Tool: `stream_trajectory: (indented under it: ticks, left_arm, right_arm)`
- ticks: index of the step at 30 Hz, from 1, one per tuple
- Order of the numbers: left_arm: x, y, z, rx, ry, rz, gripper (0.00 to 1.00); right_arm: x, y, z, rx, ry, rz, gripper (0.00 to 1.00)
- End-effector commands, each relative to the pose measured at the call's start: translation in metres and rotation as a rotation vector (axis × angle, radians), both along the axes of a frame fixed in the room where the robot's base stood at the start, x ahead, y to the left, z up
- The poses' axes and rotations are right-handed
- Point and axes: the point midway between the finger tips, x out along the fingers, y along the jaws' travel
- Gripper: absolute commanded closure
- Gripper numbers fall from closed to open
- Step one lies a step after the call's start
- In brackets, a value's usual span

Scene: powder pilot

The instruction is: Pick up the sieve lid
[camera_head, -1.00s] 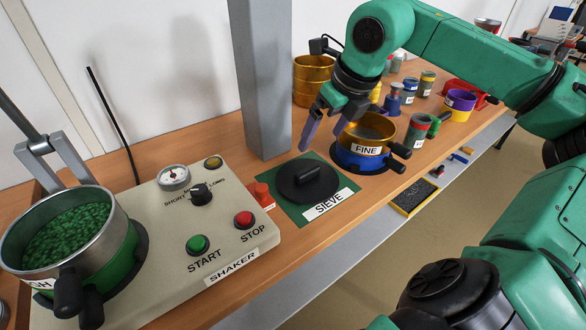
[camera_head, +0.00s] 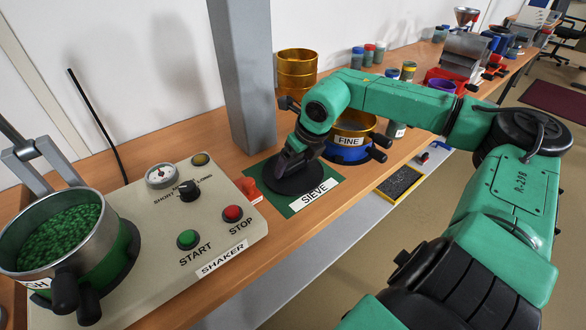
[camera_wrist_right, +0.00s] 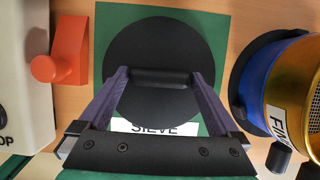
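The sieve lid (camera_head: 297,187) is a flat black disc with a raised bar handle. It lies on a green mat (camera_head: 286,206) labelled SIEVE; the lid also shows in the right wrist view (camera_wrist_right: 160,42). My right gripper (camera_head: 286,167) is low over the lid, pointing down and hiding part of it. In the right wrist view its two purple fingers (camera_wrist_right: 164,74) are spread apart, one near each end of the handle. I cannot tell whether they touch it. My left gripper is not in view.
The shaker panel (camera_head: 150,240) with START and STOP buttons is left of the mat, beside a red block (camera_head: 249,190). A gold and blue sieve (camera_head: 347,154) labelled FINE stands close right. A grey post (camera_head: 241,80) rises behind. A green-filled pan (camera_head: 98,260) is far left.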

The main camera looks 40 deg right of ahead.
Motion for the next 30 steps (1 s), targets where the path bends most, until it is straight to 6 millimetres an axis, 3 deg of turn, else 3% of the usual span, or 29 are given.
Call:
stream_trajectory:
  ticks: [1,4,5,13,17,20,30]
  left_arm:
    - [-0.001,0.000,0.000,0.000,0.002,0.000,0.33]
    - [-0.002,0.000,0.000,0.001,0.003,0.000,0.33]
    - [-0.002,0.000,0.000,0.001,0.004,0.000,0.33]
    - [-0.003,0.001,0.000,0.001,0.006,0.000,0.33]
    - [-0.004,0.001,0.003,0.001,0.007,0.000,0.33]
    - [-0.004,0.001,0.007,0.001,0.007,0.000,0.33]
    - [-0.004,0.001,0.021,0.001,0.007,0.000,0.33]
  right_arm:
    - [0.000,0.000,0.000,0.000,0.000,0.000,0.23]
    - [0.000,0.000,0.000,0.000,0.000,0.000,0.61]
    - [0.000,0.000,0.000,0.000,0.000,0.000,0.66]
    - [0.000,0.000,0.003,-0.001,0.000,0.000,0.67]
    - [0.000,-0.001,0.018,-0.002,-0.002,-0.001,0.67]
    - [0.000,-0.001,0.043,-0.005,-0.002,-0.001,0.67]
    - [0.000,-0.001,0.166,-0.005,-0.002,-0.002,0.67]
